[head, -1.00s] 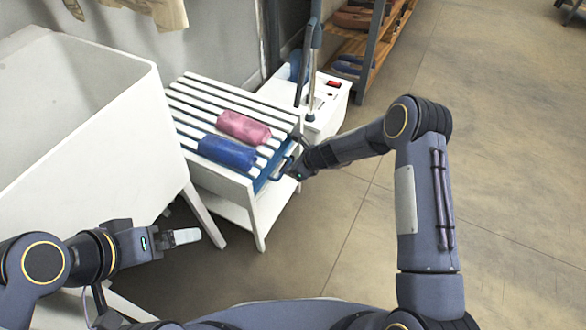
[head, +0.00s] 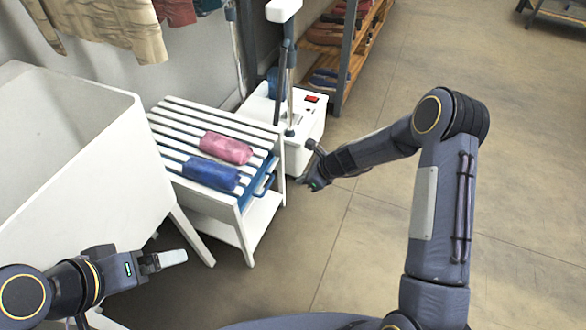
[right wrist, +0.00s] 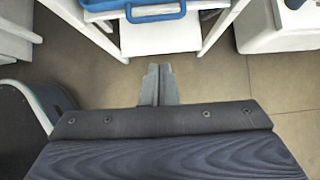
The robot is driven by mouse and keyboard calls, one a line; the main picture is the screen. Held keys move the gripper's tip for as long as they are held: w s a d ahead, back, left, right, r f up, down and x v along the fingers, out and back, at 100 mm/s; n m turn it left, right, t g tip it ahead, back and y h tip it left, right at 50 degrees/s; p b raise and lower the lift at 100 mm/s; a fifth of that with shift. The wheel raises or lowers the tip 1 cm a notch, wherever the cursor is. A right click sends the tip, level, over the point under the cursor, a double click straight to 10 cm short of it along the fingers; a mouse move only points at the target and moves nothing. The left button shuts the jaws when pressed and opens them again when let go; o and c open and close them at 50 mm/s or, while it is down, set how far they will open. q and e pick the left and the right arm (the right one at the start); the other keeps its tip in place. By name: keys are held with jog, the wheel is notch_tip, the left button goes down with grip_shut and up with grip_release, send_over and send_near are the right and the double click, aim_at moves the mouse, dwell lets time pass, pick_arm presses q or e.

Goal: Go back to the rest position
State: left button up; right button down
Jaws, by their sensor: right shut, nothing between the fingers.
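My right gripper (head: 312,185) is off the right side of the white slatted rack, apart from the blue handle (head: 265,184) on the rack's side. In the right wrist view its fingers (right wrist: 158,84) are together and empty, with the blue handle (right wrist: 156,12) beyond them. My left gripper (head: 170,260) is low at the left, in front of the white basin; its fingers appear as one pale block, so its opening is unclear.
The slatted rack (head: 180,121) carries a pink roll (head: 226,147) and a blue roll (head: 211,174). A white basin (head: 110,165) stands at the left. A white steamer unit (head: 311,127) stands behind the rack, near a wooden shoe shelf (head: 325,38). Floor at the right is clear.

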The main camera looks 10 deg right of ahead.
jog(key=shift+d+r, duration=0.1)
jog(key=shift+r, duration=0.05)
jog(key=s+d+r+n, duration=0.2)
jog(key=s+r+n, duration=0.3)
jog(key=r, duration=0.5)
jog(key=s+d+r+n, duration=0.3)
jog(key=s+r+n, duration=0.2)
jog(key=r, duration=0.6)
jog(key=s+d+r+n+t+h, duration=0.15)
jog(key=s+n, duration=0.45)
jog(key=s, duration=0.6)
jog(key=s+d+r+n+h, duration=0.1)
jog(key=s+d+r+n, duration=0.15)
jog(key=s+n, duration=0.6)
jog(key=s+r+m+p, duration=0.1)
jog(key=s+r+p, duration=0.2)
jog(key=r+p, duration=2.1)
jog(key=shift+r+m+p, duration=0.3)
jog(key=shift+r+m, duration=0.05)
jog(key=shift+r, duration=0.2)
jog(key=shift+a, duration=0.1)
